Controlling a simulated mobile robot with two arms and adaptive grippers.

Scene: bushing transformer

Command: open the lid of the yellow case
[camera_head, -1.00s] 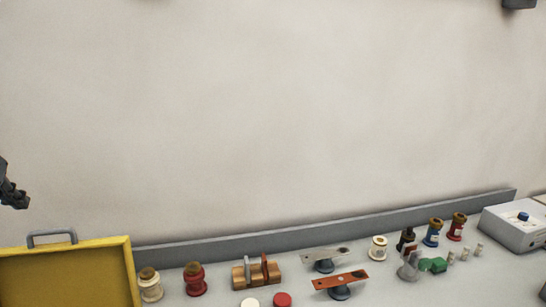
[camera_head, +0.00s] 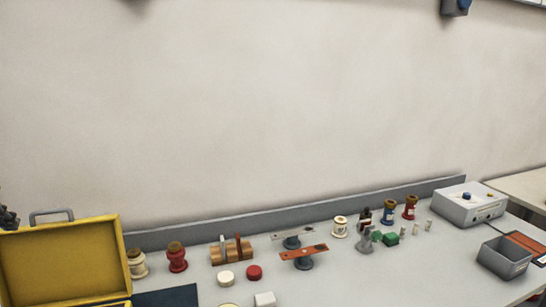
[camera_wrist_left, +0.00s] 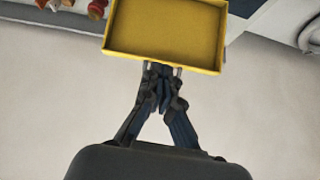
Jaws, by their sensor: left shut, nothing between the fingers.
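The yellow case stands at the left end of the bench in the head view. Its lid (camera_head: 62,262) is raised, with its hollow inner side facing me and a grey handle (camera_head: 52,215) on its top edge. The lid also shows in the left wrist view (camera_wrist_left: 165,32). My left gripper (camera_wrist_left: 158,70) is shut and empty, its tips close to the lid's edge between the handle's legs; I cannot tell whether they touch. In the head view, only a bit of the left gripper (camera_head: 8,216) shows at the left edge. My right gripper is out of view.
Spools (camera_head: 177,257), a wooden block piece (camera_head: 232,250), an orange bar on a stand (camera_head: 304,256) and small parts stand on the bench. A grey box (camera_head: 468,204) and an open grey bin (camera_head: 504,258) are at the right.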

